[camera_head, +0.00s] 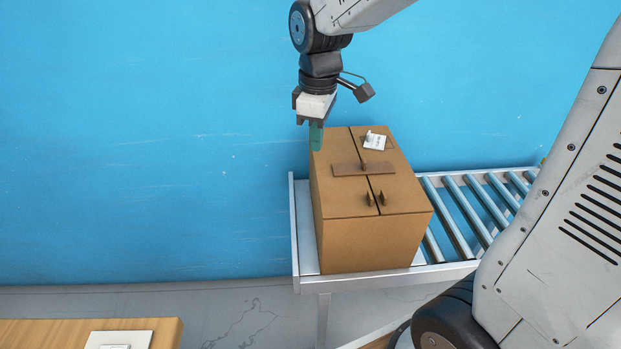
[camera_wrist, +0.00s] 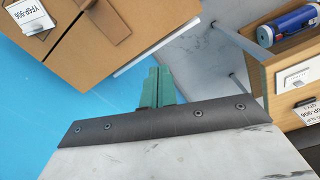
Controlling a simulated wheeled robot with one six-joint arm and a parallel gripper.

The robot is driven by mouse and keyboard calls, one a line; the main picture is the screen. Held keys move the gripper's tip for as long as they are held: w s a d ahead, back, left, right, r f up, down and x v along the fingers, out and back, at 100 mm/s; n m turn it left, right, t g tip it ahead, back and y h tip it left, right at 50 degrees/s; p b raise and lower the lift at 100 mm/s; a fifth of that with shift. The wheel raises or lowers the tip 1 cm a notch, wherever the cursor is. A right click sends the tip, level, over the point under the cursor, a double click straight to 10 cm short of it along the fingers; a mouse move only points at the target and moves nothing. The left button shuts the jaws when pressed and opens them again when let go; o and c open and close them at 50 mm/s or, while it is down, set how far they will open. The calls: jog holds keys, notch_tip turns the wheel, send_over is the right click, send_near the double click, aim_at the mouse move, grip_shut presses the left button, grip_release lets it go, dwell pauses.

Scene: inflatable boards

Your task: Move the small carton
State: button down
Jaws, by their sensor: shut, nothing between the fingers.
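A brown cardboard carton (camera_head: 372,235) stands upright at the left end of a roller conveyor. Its top has a centre seam, a darker brown strip, small upright tabs and a white label. It also shows at the upper left of the wrist view (camera_wrist: 118,45), with a label reading YFGP-906. My gripper (camera_head: 316,142), with green fingertips, points down at the carton's back left top edge in the head view. The fingers are together and hold nothing, as the wrist view also shows (camera_wrist: 160,85). I cannot tell whether they touch the carton.
The roller conveyor (camera_head: 458,218) has bare rollers to the carton's right. A blue wall (camera_head: 150,140) stands behind. A wooden surface (camera_head: 30,335) with a white plate is at the lower left.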

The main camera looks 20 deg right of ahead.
jog(key=w+a+f+n, duration=0.3)
jog(key=w+f+n, duration=0.1)
jog(key=w+f, duration=0.35)
jog(key=d+f, duration=0.4)
jog(key=f, duration=0.5)
jog(key=shift+s+f, duration=0.2)
jog(key=shift+s, duration=0.05)
jog(key=shift+d, duration=0.1)
